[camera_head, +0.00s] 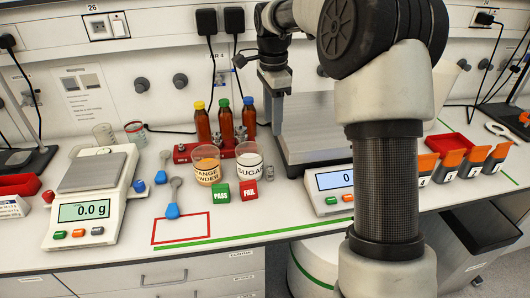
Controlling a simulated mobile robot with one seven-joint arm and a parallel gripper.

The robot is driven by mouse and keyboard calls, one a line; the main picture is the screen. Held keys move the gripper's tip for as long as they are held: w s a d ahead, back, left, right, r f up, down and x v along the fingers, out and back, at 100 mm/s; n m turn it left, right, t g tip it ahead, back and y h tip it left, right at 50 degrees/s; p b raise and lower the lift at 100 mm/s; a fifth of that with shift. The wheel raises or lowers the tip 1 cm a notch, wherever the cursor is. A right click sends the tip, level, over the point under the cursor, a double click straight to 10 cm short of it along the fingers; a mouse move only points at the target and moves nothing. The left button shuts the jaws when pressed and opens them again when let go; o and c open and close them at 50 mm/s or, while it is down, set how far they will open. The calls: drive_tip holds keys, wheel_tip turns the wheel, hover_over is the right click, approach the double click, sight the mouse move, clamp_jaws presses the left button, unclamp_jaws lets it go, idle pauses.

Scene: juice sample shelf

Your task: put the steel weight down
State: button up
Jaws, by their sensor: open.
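My gripper (277,128) hangs fingers-down behind the cups, beside the front left part of the right balance's wide steel pan. It is open, and I see nothing held in it. A small grey metallic cylinder, which looks like the steel weight (269,173), stands on the bench just right of the sugar cup (249,160). It is apart from my gripper, which is farther back. The left balance (93,196) has an empty square pan and reads 0.0 g. The right balance (329,184) is partly hidden behind my arm; its display shows a 0.
Bottles (202,124) with coloured caps stand in a red rack behind the orange powder cup (207,166). Green PASS (221,193) and red FAIL (249,190) blocks sit in front. Blue-ended scoops (172,210) lie left. The red-outlined area (181,228) is mostly clear. Orange-topped bins (450,163) stand right.

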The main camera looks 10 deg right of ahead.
drive_tip(key=w+f+m, duration=0.1)
drive_tip(key=f, duration=0.1)
hover_over(270, 167)
drive_tip(key=f, duration=0.7)
drive_tip(key=d+f, duration=0.1)
drive_tip(key=f, duration=0.3)
drive_tip(key=shift+f+b, duration=0.25)
drive_tip(key=shift+b, duration=0.05)
drive_tip(key=shift+a+f, duration=0.15)
drive_tip(key=shift+f, duration=0.8)
drive_tip(key=shift+a+f, duration=0.2)
drive_tip(key=shift+f, duration=0.7)
drive_tip(key=shift+a+f, duration=0.15)
drive_tip(key=shift+f, duration=0.8)
clamp_jaws()
drive_tip(key=shift+r, duration=0.1)
wheel_tip(270, 167, up, 17)
drive_tip(key=s+f+n+p, duration=0.3)
drive_tip(key=s+f+n, duration=0.2)
drive_tip(key=s+n, duration=0.3)
drive_tip(key=s+f+n+p, duration=0.3)
drive_tip(key=s+f+n, duration=0.1)
drive_tip(key=s+n, duration=0.3)
drive_tip(key=n, duration=0.2)
drive_tip(key=shift+s+f+n, duration=0.3)
drive_tip(key=shift+s+f, duration=0.05)
drive_tip(key=shift+s, duration=0.05)
